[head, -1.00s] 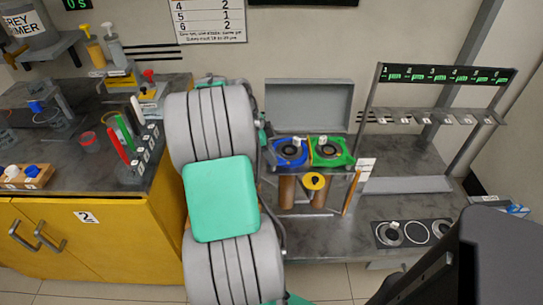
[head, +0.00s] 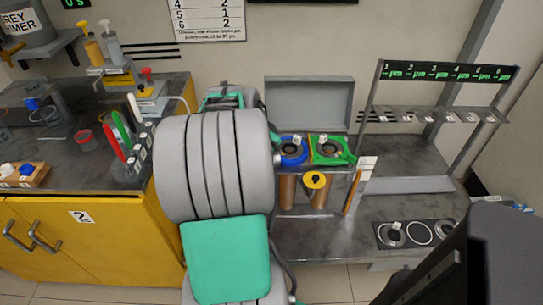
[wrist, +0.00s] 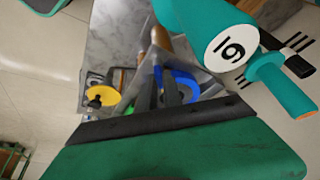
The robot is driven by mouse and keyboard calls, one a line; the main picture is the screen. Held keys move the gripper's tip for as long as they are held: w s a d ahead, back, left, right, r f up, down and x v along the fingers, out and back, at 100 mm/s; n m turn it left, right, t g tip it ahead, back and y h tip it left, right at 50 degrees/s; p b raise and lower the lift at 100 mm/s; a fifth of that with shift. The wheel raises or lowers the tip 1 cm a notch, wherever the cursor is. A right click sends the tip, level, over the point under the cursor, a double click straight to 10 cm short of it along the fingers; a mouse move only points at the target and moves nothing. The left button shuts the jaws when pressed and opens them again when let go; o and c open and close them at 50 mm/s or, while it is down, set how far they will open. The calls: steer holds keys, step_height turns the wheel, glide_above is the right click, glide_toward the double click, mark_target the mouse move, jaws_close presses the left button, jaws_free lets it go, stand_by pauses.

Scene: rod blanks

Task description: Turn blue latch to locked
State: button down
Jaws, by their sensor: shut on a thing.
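The blue latch (head: 292,151) is a round blue piece with a dark centre, on the right bench beside a green one (head: 331,149). My arm covers its left edge in the head view. In the wrist view the blue latch (wrist: 182,82) shows behind and between the dark fingers of my gripper (wrist: 168,88). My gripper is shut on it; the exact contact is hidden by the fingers. In the head view my gripper is hidden behind my arm. I cannot read the latch's locked or unlocked mark.
A yellow round piece (head: 315,181) sits just below the latches, and also shows in the wrist view (wrist: 101,95). A grey open lid (head: 309,104) stands behind them. A rack (head: 440,112) stands to the right. A yellow cabinet (head: 95,245) is at left.

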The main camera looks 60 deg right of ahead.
steer(key=shift+n, duration=0.5)
steer(key=c, duration=1.5)
jaws_free()
steer(key=shift+r, duration=0.15)
steer(key=s+v, duration=0.1)
steer(key=v, duration=0.6)
steer(key=shift+w+r+p, duration=0.3)
steer(key=shift+w+p, duration=0.05)
steer(key=shift+p, duration=0.1)
